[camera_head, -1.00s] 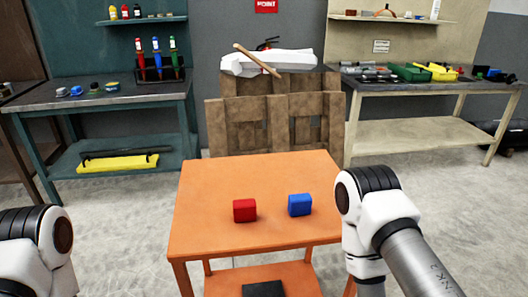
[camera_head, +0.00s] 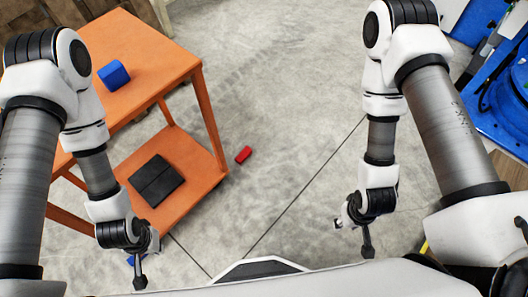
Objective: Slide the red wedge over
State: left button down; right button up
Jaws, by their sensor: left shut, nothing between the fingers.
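A small red block (camera_head: 243,154) lies on the grey floor just right of the orange table's lower shelf. Its shape is too small to tell whether it is a wedge. My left gripper (camera_head: 140,282) points down at the lower left, apart from the red block, its fingers together and empty. My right gripper (camera_head: 368,250) hangs at the lower right, also apart from the red block. Its fingers look together in one slim dark tip, with nothing seen in them. My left arm hides part of the tabletop.
The orange table (camera_head: 155,62) carries a blue block (camera_head: 114,74). A dark flat item (camera_head: 156,181) lies on its lower shelf. Blue equipment (camera_head: 505,95) stands at the right. The floor between is clear.

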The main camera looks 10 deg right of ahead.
aim_at(246, 152)
jog(key=i+l+u, duration=0.1)
jog(key=i+l, duration=0.55)
jog(key=i+l+u, duration=0.15)
jog(key=i+l, duration=0.45)
jog(key=l, duration=0.25)
